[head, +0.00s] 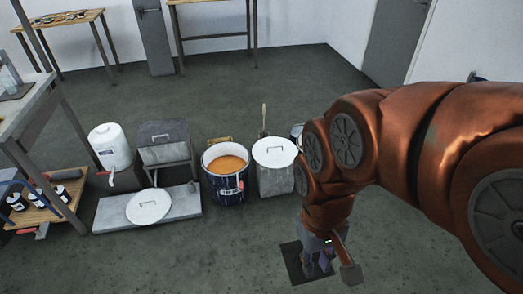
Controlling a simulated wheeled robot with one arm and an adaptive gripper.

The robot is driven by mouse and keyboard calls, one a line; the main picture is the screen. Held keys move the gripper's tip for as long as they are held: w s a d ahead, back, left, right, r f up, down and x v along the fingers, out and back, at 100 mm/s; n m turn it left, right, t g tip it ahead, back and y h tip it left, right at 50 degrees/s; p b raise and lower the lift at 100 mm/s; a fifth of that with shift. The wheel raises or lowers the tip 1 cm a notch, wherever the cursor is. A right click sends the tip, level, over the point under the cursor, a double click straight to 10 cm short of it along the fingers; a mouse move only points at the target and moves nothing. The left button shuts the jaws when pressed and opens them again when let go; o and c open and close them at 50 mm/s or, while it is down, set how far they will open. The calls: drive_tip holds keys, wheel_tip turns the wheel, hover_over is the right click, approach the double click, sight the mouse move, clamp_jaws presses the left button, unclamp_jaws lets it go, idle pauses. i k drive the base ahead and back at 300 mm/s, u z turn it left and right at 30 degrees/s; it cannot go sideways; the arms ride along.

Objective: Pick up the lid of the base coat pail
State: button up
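A white round lid (148,206) lies flat on a low grey slab (112,215) at the left. To its right stands an open dark blue pail (226,190) with orange liquid in it. A grey container (275,181) next to that pail is topped by another white round lid (274,152). The pail's label is too small to read, so I cannot tell which lid belongs to the base coat pail. My gripper (318,266) points down at the lower right, apart from both lids. Its fingers are small and dark, and their opening is unclear.
A white jug (110,147) and a grey box on a stand (164,142) stand behind the slab. A wooden shelf with small cans (58,205) is at far left. A dark mat (293,264) lies below my gripper. The floor in front of the pails is clear.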

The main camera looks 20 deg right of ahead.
sight(270, 152)
drive_tip(key=u, duration=0.6)
drive_tip(key=i, duration=2.3)
drive_tip(key=z, duration=1)
drive_tip(key=i, duration=0.4)
drive_tip(key=z, duration=0.35)
